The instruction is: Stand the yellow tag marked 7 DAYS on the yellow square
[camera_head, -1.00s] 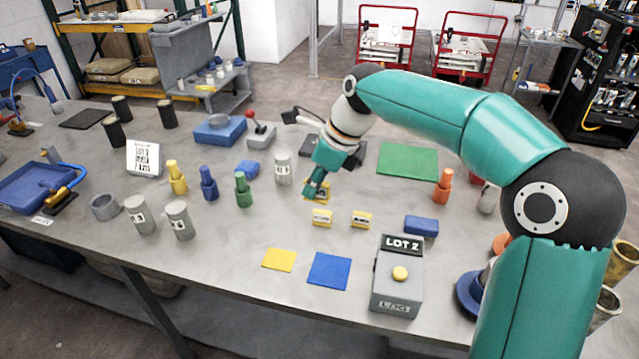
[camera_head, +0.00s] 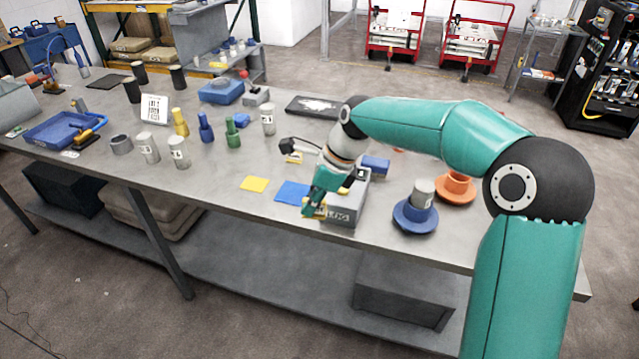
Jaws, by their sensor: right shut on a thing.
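My right gripper (camera_head: 314,204) is shut on a small yellow tag (camera_head: 313,211). It holds the tag above the bench's front part, beside the grey LOG box, and its marking cannot be read. The yellow square (camera_head: 254,184) lies flat and bare on the bench, left of the gripper. The blue square (camera_head: 292,193) lies between them, partly behind the gripper. My left gripper is not in view.
The grey LOG box (camera_head: 341,216) stands close right of the gripper, partly hidden by it. A blue block (camera_head: 376,165) lies behind it. Green (camera_head: 232,133), blue (camera_head: 205,128) and yellow (camera_head: 180,122) bottles stand farther back. Bare bench surrounds the yellow square's left side.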

